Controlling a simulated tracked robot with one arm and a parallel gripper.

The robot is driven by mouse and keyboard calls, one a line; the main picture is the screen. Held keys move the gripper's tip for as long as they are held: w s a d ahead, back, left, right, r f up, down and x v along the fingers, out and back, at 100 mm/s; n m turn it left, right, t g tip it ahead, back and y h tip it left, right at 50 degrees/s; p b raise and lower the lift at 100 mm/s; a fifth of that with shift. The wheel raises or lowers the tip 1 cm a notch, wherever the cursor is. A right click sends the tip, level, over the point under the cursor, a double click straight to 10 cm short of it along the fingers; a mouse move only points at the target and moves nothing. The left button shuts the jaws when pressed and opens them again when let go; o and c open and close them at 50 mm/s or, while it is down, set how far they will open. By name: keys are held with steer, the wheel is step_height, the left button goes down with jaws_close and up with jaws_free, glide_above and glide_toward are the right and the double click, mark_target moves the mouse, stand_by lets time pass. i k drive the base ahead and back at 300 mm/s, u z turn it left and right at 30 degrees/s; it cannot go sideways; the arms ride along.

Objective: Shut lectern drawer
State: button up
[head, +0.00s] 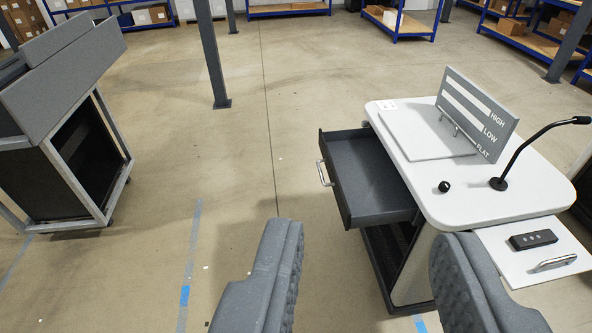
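The lectern (520,197) stands on the right, with a white top. Its dark grey drawer (378,183) is pulled out to the left, under the top, and looks empty. A silver handle (325,173) is on the drawer's left front. My gripper (362,255) is open and empty at the bottom of the view. Its two grey padded fingers are wide apart, and it appears nearer to me than the drawer. No contact with the drawer or handle shows.
A microphone (540,150), a sign panel (477,112) and a black knob (444,186) are on the lectern top. A white side shelf (515,270) holds a small black device (533,240). A grey framed cabinet (60,120) stands left. Floor between is clear, except a post (211,60) farther back.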

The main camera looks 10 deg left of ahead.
mark_target(369, 190)
steer(key=u, duration=0.1)
steer(key=i, duration=1)
steer(key=z, duration=0.15)
steer(key=k, duration=1.05)
steer(key=u, duration=0.5)
steer(key=i, duration=1.2)
steer(key=z, duration=0.45)
steer(key=i, duration=0.7)
steer(key=z, duration=0.65)
